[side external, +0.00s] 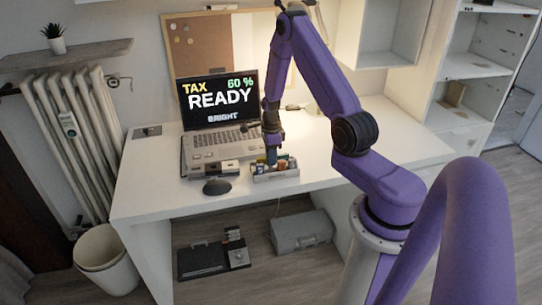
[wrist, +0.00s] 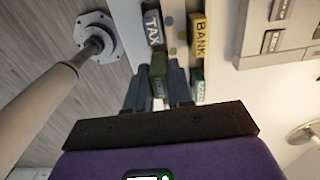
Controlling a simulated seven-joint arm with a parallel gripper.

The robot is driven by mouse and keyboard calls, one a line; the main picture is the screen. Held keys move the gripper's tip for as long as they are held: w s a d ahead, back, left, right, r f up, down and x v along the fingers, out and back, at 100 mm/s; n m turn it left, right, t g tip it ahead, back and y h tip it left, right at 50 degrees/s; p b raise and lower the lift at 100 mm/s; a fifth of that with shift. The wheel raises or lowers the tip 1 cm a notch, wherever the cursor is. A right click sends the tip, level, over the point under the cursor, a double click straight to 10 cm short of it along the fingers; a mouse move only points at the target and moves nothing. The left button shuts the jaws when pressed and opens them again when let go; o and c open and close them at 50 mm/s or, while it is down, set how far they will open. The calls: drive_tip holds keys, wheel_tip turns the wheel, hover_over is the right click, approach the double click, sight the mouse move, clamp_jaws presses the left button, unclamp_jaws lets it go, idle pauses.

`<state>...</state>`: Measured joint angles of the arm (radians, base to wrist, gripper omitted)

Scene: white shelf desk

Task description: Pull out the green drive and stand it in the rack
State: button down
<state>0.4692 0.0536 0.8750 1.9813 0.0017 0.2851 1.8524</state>
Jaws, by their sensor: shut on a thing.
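My gripper (side external: 271,160) is shut on the green drive (wrist: 158,68), which shows between the fingers in the wrist view (wrist: 158,88). The gripper points down at the small grey rack (side external: 275,176) on the desk.
A laptop (side external: 218,100) reads "TAX 60 % READY". A grey device with slots (wrist: 282,28) lies left of the rack in the side view (side external: 214,168), with a black mouse (side external: 217,187) in front. Free desk (side external: 350,165) lies to the right.

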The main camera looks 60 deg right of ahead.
drive_tip(key=shift+f, duration=2)
drive_tip(key=c, duration=0.9)
unclamp_jaws()
wheel_tip(320, 180, up, 18)
drive_tip(key=shift+f, duration=0.25)
